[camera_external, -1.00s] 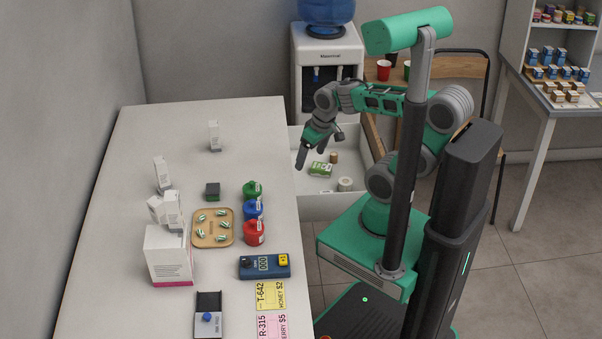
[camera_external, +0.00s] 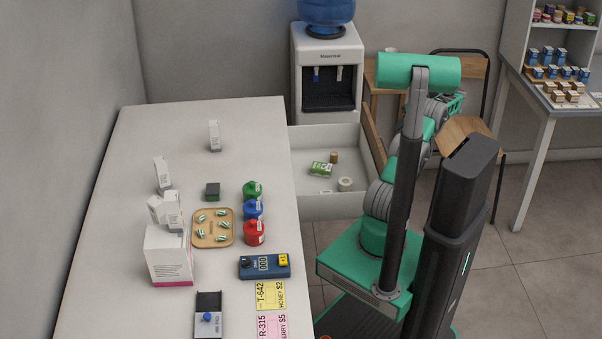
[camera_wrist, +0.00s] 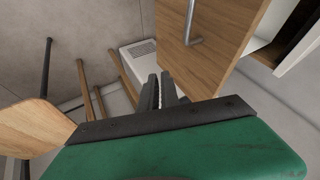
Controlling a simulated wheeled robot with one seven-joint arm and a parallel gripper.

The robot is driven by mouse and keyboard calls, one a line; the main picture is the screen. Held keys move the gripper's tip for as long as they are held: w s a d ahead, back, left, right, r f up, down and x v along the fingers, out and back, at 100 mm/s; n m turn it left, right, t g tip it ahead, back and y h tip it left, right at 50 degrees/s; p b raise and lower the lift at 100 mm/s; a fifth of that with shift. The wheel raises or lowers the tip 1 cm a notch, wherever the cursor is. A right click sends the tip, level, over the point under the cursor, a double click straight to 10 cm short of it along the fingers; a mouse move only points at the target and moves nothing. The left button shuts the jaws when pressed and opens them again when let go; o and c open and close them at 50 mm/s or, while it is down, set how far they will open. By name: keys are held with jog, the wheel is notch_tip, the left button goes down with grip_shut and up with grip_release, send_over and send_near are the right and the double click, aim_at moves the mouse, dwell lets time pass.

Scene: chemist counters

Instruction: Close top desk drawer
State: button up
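The desk drawer (camera_external: 330,207) is pulled far out of the right side of the white desk (camera_external: 125,135). It is a pale box with a brown wooden front (camera_external: 374,145). In the wrist view the wooden front (camera_wrist: 215,45) with its metal handle (camera_wrist: 193,38) fills the upper middle. My gripper (camera_wrist: 163,88) points past the front's lower left edge, apart from the handle. A narrow gap shows between its fingers and nothing is held. In the external view my arm hides the gripper, on the outer side of the drawer.
A green box (camera_external: 320,169), a white roll (camera_external: 345,184) and a small brown item (camera_external: 334,157) lie in the drawer. The water dispenser (camera_external: 326,80) stands behind it. A wooden chair (camera_external: 467,135) is at the back right. Floor is clear right of my base.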

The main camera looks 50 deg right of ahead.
jog(key=b+x, duration=0.1)
jog(key=x, duration=0.8)
jog(key=shift+f, duration=0.15)
grip_shut()
jog(key=w+a, duration=0.3)
jog(key=shift+w+f, duration=0.15)
jog(key=shift+f, duration=0.15)
jog(key=w+a+b, duration=0.2)
jog(key=w+a, duration=2.3)
jog(key=shift+a+r, duration=0.1)
jog(key=shift+r, duration=0.05)
